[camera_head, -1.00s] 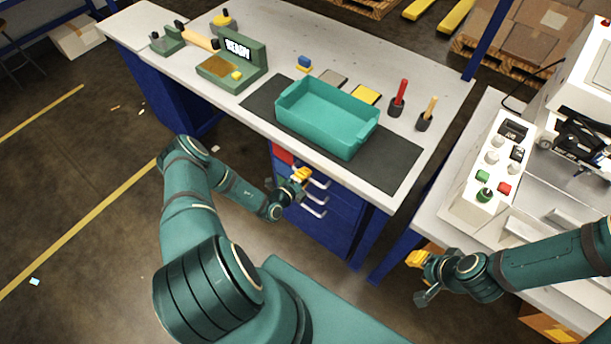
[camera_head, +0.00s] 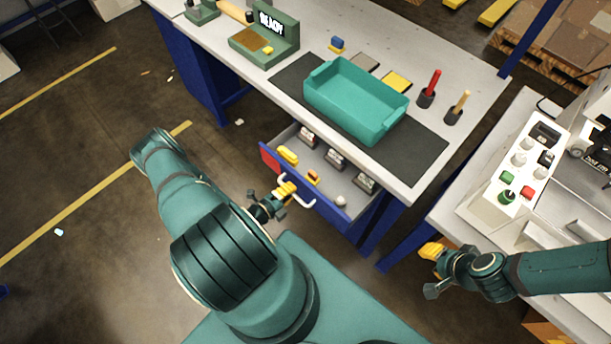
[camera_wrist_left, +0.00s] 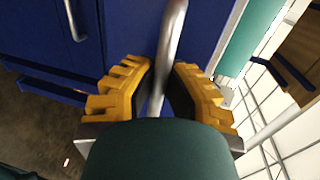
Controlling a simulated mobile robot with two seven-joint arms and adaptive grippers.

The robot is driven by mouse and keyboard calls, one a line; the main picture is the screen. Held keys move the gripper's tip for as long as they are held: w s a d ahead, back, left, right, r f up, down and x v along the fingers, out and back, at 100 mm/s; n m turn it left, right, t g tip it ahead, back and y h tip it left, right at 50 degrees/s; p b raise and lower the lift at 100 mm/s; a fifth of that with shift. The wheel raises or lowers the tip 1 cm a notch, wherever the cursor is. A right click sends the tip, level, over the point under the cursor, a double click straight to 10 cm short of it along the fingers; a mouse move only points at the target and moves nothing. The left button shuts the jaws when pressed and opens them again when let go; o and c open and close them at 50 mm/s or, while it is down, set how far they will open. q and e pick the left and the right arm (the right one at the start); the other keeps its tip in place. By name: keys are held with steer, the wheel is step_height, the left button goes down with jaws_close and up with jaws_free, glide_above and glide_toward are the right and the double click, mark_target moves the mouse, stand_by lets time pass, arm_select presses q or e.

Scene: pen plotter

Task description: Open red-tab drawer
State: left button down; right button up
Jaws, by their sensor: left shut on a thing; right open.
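The red-tab drawer (camera_head: 318,204) stands pulled out from under the workbench, with its red tab (camera_head: 269,157) at the left end of its blue front. My left gripper (camera_head: 287,190) is shut on the drawer's handle (camera_head: 296,192). In the left wrist view the silver handle bar (camera_wrist_left: 168,60) runs between the yellow fingers of the left gripper (camera_wrist_left: 165,92). Inside the drawer are yellow pieces (camera_head: 288,155), several dark-and-white items and a small round pale object (camera_head: 340,200). My right gripper (camera_head: 431,268) is open and empty beside the right-hand table.
A teal bin (camera_head: 355,98) sits on a dark mat on the workbench (camera_head: 430,185). A control panel with buttons (camera_head: 519,170) stands on the right-hand table. The floor left of the drawer is mostly clear.

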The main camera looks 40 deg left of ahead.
arm_select(q)
steer(key=f+v, duration=0.1)
steer(key=v, duration=0.6)
steer(key=shift+s+f+b, duration=0.2)
steer(key=shift+s+b, duration=0.2)
steer(key=shift+s, duration=0.15)
steer(key=c, duration=1)
jaws_free()
steer(key=shift+a, duration=0.1)
steer(key=v, duration=1.2)
